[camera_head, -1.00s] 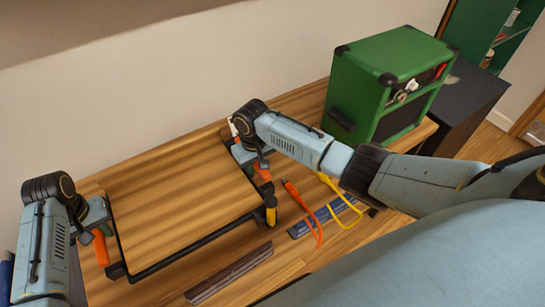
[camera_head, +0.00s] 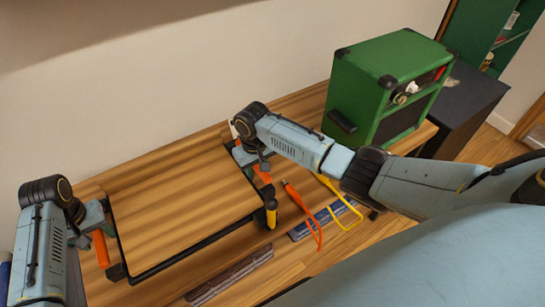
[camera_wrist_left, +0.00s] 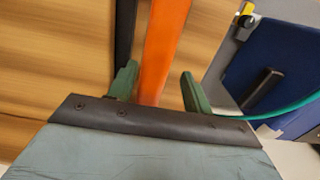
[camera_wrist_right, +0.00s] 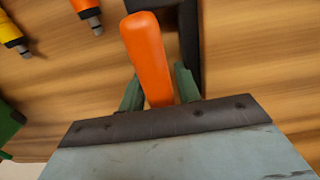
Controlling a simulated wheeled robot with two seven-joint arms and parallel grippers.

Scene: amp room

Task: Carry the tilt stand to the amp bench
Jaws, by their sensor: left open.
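The tilt stand (camera_head: 180,205) is a striped wooden board in a black frame with orange handles at its left and right sides. It lies on a wooden bench top. My left gripper (camera_head: 95,215) is at the left orange handle (camera_head: 101,247). In the left wrist view its green fingers (camera_wrist_left: 158,90) stand open on either side of the handle (camera_wrist_left: 163,50). My right gripper (camera_head: 254,158) is at the right handle (camera_head: 263,174). In the right wrist view its fingers (camera_wrist_right: 159,90) lie close against both sides of the handle (camera_wrist_right: 146,50).
A green amp (camera_head: 385,80) stands at the bench's right end, beside a black box (camera_head: 470,105). A wall is behind.

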